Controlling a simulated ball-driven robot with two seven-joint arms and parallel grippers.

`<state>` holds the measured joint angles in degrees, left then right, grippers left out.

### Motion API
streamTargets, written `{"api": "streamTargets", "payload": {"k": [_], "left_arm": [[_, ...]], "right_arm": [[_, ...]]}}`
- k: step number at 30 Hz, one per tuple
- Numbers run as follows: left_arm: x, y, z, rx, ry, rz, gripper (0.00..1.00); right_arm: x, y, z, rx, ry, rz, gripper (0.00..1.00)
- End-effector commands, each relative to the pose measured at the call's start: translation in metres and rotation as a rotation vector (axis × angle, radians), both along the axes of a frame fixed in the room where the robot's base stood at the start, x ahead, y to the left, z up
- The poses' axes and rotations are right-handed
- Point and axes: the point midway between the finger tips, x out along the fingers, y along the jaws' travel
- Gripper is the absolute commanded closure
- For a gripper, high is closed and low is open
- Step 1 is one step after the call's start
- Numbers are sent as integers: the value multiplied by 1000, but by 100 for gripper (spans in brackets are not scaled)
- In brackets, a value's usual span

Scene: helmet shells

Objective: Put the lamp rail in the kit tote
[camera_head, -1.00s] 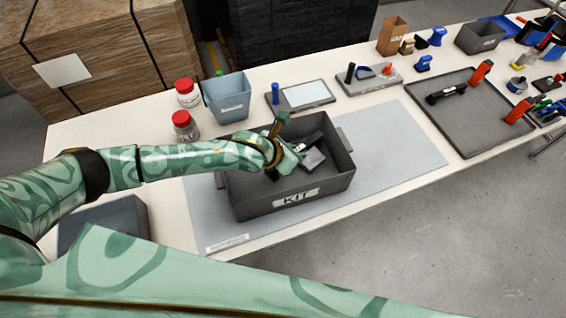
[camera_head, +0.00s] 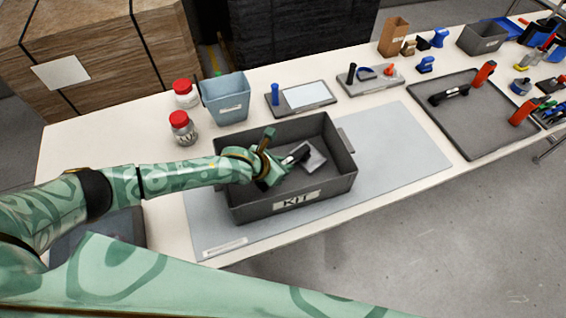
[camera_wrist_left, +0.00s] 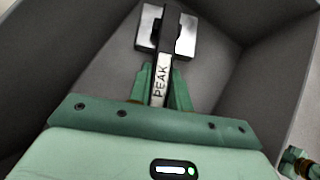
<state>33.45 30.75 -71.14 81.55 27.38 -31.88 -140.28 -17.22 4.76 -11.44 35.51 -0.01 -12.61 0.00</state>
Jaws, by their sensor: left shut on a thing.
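My left gripper (camera_head: 279,168) reaches down into the grey kit tote (camera_head: 296,199), inside its walls. It is shut on a slim bar labelled PEAK (camera_wrist_left: 160,82), which shows between the fingers in the left wrist view. The bar's dark far end lies over a silver-grey block (camera_wrist_left: 185,38) in the tote; I cannot tell whether they are joined. The block also shows in the head view (camera_head: 314,158). I cannot tell for certain which thing is the lamp rail. A black bar with pale ends (camera_head: 449,93) lies on the dark tray at right. My right gripper is out of view.
The tote stands on a pale mat (camera_head: 400,150) on the white table. A blue-grey bin (camera_head: 226,100) and two red-lidded jars (camera_head: 183,128) stand behind it. The dark tray (camera_head: 480,125) also holds orange-red pieces. The mat is clear right of the tote.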

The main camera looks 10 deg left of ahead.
Motion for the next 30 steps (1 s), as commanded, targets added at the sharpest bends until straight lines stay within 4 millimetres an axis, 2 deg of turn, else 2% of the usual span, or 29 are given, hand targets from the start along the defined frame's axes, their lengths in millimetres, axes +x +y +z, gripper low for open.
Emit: {"api": "streamTargets", "payload": {"k": [10, 11, 12, 13, 22, 26, 30], "left_arm": [[0, 0, -7, -1, -1, 0, 100], [0, 0, -7, -1, -1, 0, 72], [0, 0, -7, -1, -1, 0, 61], [0, 0, -7, -1, -1, 0, 59], [0, 0, -4, -1, 0, 1, 59], [-2, 2, 13, 1, -2, 0, 59], [-22, 17, 36, 2, -2, -1, 59]], "right_arm": [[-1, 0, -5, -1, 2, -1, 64], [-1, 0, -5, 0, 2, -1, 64], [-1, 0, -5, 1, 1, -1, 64], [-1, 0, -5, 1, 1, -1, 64], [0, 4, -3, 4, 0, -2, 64], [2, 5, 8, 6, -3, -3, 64], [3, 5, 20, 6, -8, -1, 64]]}}
